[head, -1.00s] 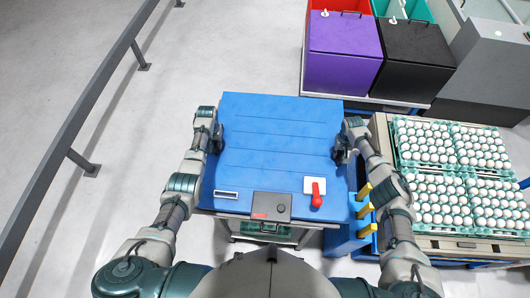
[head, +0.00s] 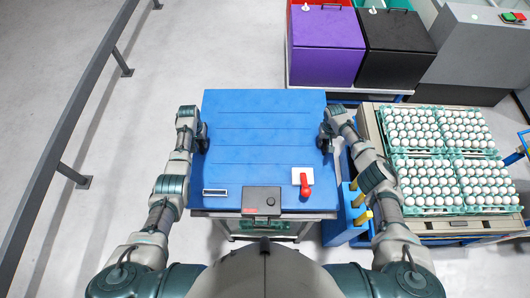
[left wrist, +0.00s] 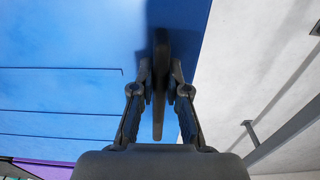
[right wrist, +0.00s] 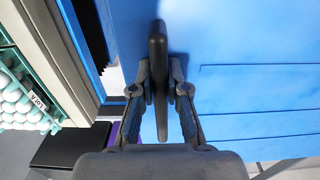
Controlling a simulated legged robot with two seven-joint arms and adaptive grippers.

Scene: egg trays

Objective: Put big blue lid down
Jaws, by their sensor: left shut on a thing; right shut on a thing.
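The big blue lid (head: 264,140) lies in front of me in the head view, flat or nearly so, over a grey frame. My left gripper (head: 202,138) is at its left edge and my right gripper (head: 325,138) at its right edge. In the left wrist view the left gripper (left wrist: 160,80) is shut on a black handle (left wrist: 161,50) on the lid. In the right wrist view the right gripper (right wrist: 159,80) is shut on a similar black handle (right wrist: 158,45). Whether the lid touches what is under it is hidden.
Trays of white eggs (head: 445,160) stand at the right. Purple (head: 325,50) and black (head: 395,50) bins stand at the back. A grey rail (head: 85,110) runs along the left; the floor between is clear.

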